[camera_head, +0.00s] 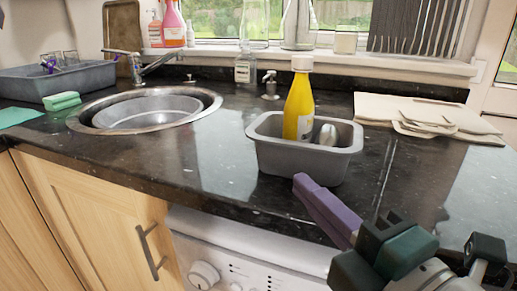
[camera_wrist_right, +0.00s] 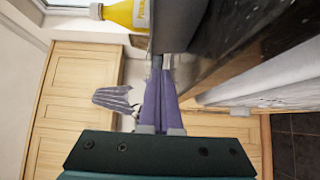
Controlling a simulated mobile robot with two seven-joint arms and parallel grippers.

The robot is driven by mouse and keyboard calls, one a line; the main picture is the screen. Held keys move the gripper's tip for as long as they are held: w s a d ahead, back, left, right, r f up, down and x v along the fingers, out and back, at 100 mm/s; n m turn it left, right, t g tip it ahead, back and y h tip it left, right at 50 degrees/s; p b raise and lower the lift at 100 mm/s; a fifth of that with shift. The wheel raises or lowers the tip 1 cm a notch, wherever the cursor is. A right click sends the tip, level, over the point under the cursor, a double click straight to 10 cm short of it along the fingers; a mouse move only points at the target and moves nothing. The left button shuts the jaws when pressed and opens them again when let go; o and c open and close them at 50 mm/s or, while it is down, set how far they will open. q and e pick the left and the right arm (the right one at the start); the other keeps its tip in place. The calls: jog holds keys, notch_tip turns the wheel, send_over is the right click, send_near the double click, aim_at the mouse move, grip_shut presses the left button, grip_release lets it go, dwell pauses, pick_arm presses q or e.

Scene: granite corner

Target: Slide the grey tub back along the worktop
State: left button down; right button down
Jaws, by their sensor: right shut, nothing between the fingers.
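The grey tub (camera_head: 278,160) stands on the dark worktop near its front edge, right of the sink. A yellow bottle with a white cap (camera_head: 299,100) stands upright in it, beside a rounded silvery item (camera_head: 328,135). My right gripper (camera_head: 301,181) has purple fingers, shut and empty, with the tips at the lower front wall of the tub. In the right wrist view the fingertips (camera_wrist_right: 158,60) are close to the tub (camera_wrist_right: 178,22), with the yellow bottle (camera_wrist_right: 126,13) to the left. I cannot tell whether they touch the tub. My left gripper is not in view.
Cream boards (camera_head: 425,115) lie stacked to the right of the tub. A soap dispenser (camera_head: 270,86) and a clear bottle (camera_head: 243,68) stand behind it, near the window sill. The round sink (camera_head: 208,100) is at left. Worktop directly behind the tub looks mostly clear.

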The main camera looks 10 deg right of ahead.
aim_at(294, 153)
jog(key=w, duration=0.2)
jog(key=w+d, duration=0.1)
jog(key=w, duration=0.2)
jog(key=shift+d, duration=0.15)
jog(key=shift+w+d, duration=0.25)
jog(key=shift+w, duration=0.1)
jog(key=shift+w+d, duration=0.15)
jog(key=shift+w, duration=0.1)
jog(key=w+d, duration=0.2)
jog(key=w, duration=0.1)
jog(key=w+d+b, duration=0.1)
jog(key=w+d, duration=0.1)
jog(key=w, duration=0.2)
jog(key=w+d+b, duration=0.1)
jog(key=w+d, duration=0.2)
jog(key=shift+w+f, duration=0.1)
jog(key=shift+w, duration=0.1)
jog(key=shift+w+d, duration=0.1)
jog(key=shift+d, duration=0.05)
